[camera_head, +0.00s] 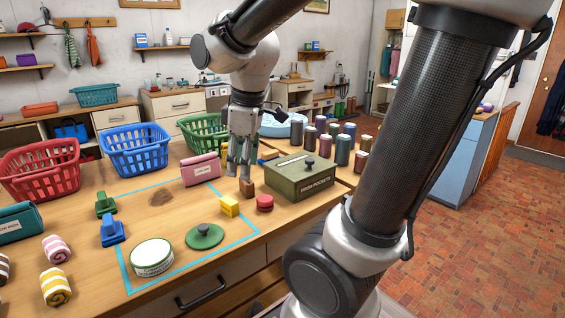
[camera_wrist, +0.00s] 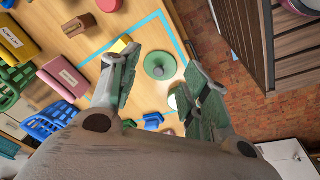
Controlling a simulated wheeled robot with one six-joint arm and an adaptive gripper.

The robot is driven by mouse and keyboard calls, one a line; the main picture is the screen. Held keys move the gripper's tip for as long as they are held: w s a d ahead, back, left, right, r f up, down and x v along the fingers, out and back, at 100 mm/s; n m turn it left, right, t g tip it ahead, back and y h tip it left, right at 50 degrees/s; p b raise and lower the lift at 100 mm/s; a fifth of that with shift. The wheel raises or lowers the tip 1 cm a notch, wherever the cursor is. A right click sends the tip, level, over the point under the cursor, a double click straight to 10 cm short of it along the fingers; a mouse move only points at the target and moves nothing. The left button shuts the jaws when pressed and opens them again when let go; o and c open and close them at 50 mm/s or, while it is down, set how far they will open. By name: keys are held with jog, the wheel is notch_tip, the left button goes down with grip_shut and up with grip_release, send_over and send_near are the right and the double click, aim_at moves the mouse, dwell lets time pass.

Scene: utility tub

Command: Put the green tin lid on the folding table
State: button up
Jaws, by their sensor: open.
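The green tin lid (camera_head: 204,236) is a round green disc with a dark knob. It lies flat inside the blue tape outline on the wooden counter, right of a white tin with a green rim (camera_head: 152,262). My gripper (camera_head: 239,172) is open and empty, pointing down above the counter, behind and apart from the lid. In the wrist view the lid (camera_wrist: 160,66) appears between the spread fingers (camera_wrist: 163,60).
A green box (camera_head: 300,180), a red round piece (camera_head: 265,202), a yellow block (camera_head: 229,207), a brown block (camera_head: 247,188) and a pink pouch (camera_head: 200,169) are near my gripper. Red (camera_head: 40,172), blue (camera_head: 135,152) and green baskets stand along the back. Bare counter surrounds the lid.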

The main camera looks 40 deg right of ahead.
jog(key=s+d+r+m+t, duration=0.2)
jog(key=s+d+m, duration=0.2)
jog(key=s+m, duration=0.4)
jog(key=shift+s+d+m, duration=0.3)
jog(key=shift+s+d, duration=0.1)
jog(key=shift+s, duration=0.55)
